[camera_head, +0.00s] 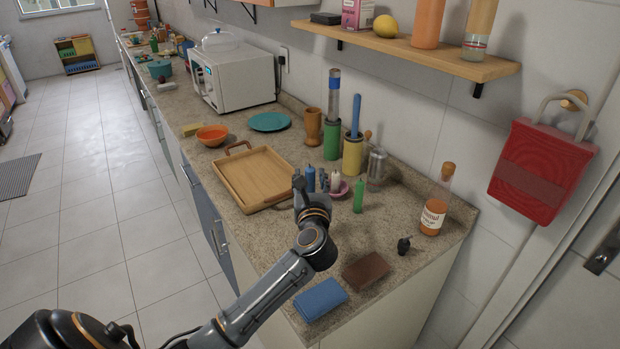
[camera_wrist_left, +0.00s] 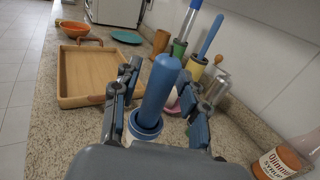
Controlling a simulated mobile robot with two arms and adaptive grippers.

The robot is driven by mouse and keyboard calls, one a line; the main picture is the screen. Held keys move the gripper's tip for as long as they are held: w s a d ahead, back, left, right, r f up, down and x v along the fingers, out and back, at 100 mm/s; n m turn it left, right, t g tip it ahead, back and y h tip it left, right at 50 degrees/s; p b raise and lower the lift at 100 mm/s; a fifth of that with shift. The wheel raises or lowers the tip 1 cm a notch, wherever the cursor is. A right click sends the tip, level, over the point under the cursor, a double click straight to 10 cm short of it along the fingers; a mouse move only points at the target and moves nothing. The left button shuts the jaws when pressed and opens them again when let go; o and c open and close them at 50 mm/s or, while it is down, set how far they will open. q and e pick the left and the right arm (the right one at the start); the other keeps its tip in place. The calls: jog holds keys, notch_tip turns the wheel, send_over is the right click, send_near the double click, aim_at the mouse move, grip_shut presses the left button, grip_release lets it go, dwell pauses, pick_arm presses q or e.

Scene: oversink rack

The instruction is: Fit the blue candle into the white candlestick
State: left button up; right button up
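The blue candle (camera_wrist_left: 160,88) stands out between the two fingers of my left gripper (camera_wrist_left: 162,108) in the wrist view, with gaps visible at its sides. Its lower end meets a blue ring with a white rim (camera_wrist_left: 144,133); I cannot tell whether that rim is the white candlestick or how the candle sits in it. In the head view the candle top (camera_head: 311,179) shows beside my left gripper (camera_head: 312,187), over the counter. My left gripper looks open around the candle. My right gripper is out of view.
A wooden tray (camera_head: 222,181) is at left. A metal shaker (camera_head: 377,165) and syrup bottle (camera_head: 433,212) stand farther right. Blue (camera_head: 320,299) and brown (camera_head: 366,271) cloths lie in front.

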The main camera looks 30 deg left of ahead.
pick_arm(q)
jog(key=shift+r, duration=0.1)
jog(key=b+v, duration=0.2)
jog(key=v, duration=1)
